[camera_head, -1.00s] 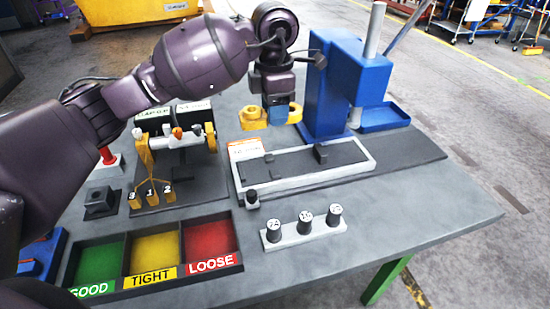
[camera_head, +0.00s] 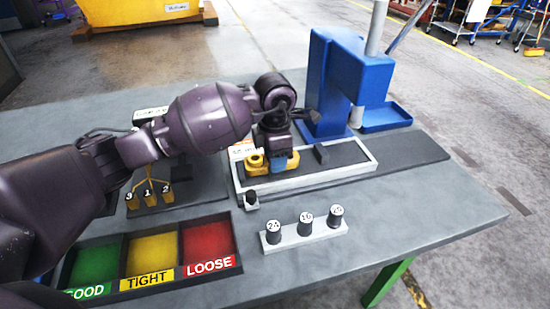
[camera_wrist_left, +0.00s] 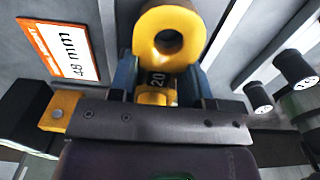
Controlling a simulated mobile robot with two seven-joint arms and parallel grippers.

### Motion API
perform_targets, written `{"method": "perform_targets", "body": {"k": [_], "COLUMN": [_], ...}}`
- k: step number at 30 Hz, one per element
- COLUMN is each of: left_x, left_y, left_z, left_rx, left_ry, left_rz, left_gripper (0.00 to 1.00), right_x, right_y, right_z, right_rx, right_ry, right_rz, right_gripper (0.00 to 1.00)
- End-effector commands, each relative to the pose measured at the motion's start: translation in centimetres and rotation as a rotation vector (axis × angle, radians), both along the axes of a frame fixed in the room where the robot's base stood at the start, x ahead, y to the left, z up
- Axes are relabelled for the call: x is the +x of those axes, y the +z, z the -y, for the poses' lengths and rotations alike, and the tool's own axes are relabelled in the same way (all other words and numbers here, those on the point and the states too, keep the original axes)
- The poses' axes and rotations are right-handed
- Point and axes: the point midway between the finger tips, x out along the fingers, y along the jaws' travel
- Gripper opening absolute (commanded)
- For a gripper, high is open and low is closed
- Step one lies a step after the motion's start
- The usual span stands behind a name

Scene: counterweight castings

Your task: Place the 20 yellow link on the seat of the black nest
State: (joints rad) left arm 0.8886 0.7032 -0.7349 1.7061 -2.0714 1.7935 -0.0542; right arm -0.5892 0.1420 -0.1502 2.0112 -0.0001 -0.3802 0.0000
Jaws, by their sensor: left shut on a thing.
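My left gripper (camera_head: 282,165) is shut on a yellow link (camera_head: 256,162), which sticks out on both sides of the fingers. In the left wrist view the link (camera_wrist_left: 190,28) shows a ring end with a round hole and a black "20" mark between the fingertips (camera_wrist_left: 158,82). The gripper holds it low over the left part of a dark bed in a white frame (camera_head: 300,181). I cannot tell whether the link touches the bed. Which dark part is the black nest, and its seat, is not clear. My right gripper is not in view.
A blue press (camera_head: 345,80) stands just behind the frame. A white bar with several dark knobs (camera_head: 305,230) lies in front. A tray with green, yellow and red bins (camera_head: 153,252) is at front left. A "48 mm" label (camera_wrist_left: 65,50) lies near the gripper.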

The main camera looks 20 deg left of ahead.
Motion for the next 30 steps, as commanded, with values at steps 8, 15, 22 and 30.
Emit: {"method": "perform_targets", "body": {"k": [8, 15, 22, 30], "left_x": [-0.1, -0.3, -0.3, -0.3], "left_y": [-0.9, -1.3, -1.4, 0.0], "left_z": [-0.1, 0.0, 0.1, 0.2], "left_rx": [0.002, 0.002, 0.0, -0.001], "left_ry": [0.0, -0.002, -0.003, -0.005], "left_rz": [-0.004, -0.011, -0.013, -0.012], "left_gripper": [0.45, 0.7, 0.7, 0.7], "right_x": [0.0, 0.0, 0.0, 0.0], "right_y": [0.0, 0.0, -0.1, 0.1], "right_z": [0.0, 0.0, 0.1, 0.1], "right_rx": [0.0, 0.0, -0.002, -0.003], "right_ry": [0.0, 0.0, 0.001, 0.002], "right_rz": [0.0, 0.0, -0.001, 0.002], "right_gripper": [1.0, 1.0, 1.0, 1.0]}}
